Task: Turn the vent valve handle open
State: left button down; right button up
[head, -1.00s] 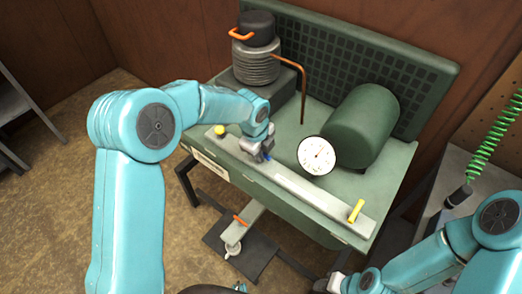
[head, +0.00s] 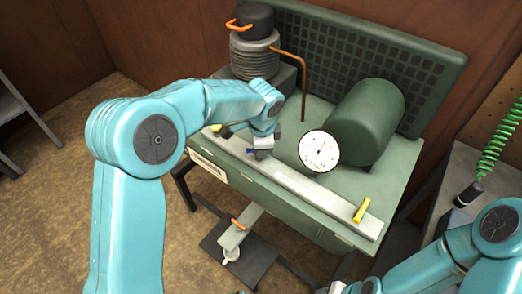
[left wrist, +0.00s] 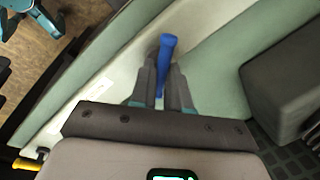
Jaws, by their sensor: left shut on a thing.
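The vent valve handle, a blue lever (left wrist: 167,48), sticks up between the fingers of my left gripper (left wrist: 163,85) in the left wrist view. The gripper is shut on it. In the head view, my left gripper (head: 262,148) is low over the pale rail along the front of the green bench, and a bit of blue shows at its left side. The valve body under the gripper is hidden. My right gripper (head: 341,287) is only partly in view at the bottom edge, and its jaws cannot be made out.
A yellow handle (head: 362,210) stands at the rail's right end. A second yellow handle (head: 216,127) is partly covered by my left arm. A round white gauge (head: 319,151) and a green tank (head: 367,122) stand behind the rail. A copper pipe (head: 303,85) rises near the bellows (head: 255,58).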

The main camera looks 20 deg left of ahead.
pick_arm(q)
jog(key=n, duration=0.4)
jog(key=shift+w+r+n+y+b, duration=0.1)
jog(key=shift+w+n+y+b, duration=0.2)
jog(key=shift+y+b, duration=0.1)
jog(key=shift+w+a+n+g+y, duration=0.1)
jog(key=shift+n+g, duration=0.1)
jog(key=shift+n, duration=0.65)
jog(key=shift+s+a+n+g+y, duration=0.1)
jog(key=shift+n+g, duration=0.1)
jog(key=shift+n, duration=0.6)
jog(key=shift+w+n+g+y, duration=0.1)
jog(key=shift+n+g, duration=0.1)
jog(key=shift+n, duration=0.65)
jog(key=c, duration=1.2)
grip_release()
jog(key=shift+o, duration=0.3)
jog(key=shift+d, duration=0.1)
